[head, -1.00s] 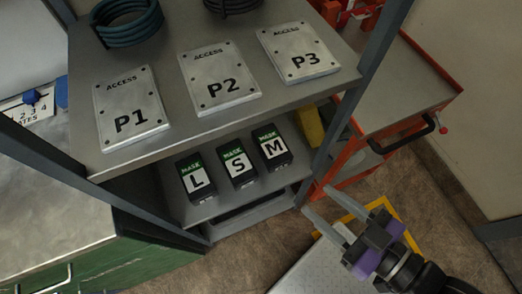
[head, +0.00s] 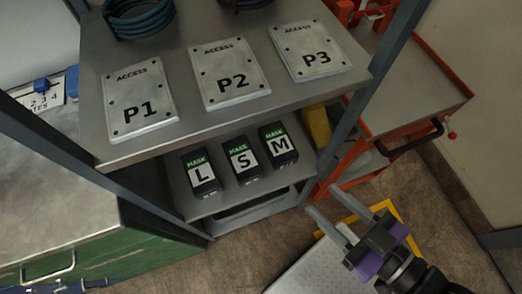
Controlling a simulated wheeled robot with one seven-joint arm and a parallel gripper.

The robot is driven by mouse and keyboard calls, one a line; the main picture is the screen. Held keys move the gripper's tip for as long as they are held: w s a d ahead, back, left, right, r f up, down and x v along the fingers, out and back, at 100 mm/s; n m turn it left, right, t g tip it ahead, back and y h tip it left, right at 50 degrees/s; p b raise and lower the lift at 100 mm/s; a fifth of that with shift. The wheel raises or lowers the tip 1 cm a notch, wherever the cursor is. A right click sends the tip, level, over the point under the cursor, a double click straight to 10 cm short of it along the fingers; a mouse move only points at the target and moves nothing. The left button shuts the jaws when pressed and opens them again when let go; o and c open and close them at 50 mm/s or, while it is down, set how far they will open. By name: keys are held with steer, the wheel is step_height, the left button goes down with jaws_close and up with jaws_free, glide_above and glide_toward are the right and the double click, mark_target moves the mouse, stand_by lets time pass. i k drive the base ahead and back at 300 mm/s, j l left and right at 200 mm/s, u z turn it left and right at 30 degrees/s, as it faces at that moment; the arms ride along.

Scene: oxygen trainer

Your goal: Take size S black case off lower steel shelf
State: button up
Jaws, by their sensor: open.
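The size S black case (head: 242,161), with a green MASK band and a white label, stands on the lower steel shelf (head: 212,207). The L case (head: 201,173) is on its left and the M case (head: 278,146) on its right, with narrow gaps between them. My gripper (head: 347,222) is at the lower right, in front of and to the right of the shelf. Its two fingers are spread apart with nothing between them, clear of the cases.
The upper shelf (head: 200,122) overhangs the cases and holds plates P1 (head: 138,97), P2 (head: 230,73) and P3 (head: 311,51). A steel post (head: 345,133) stands between the cases and an orange cart (head: 418,75). A green cabinet (head: 125,258) is at the left.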

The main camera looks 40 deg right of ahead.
mark_target(246, 166)
steer(key=j+z, duration=0.3)
steer(key=j, duration=0.3)
steer(key=j+z, duration=0.3)
steer(key=j, duration=0.3)
steer(key=k, duration=0.2)
steer(key=k+z, duration=0.35)
steer(key=z, duration=0.2)
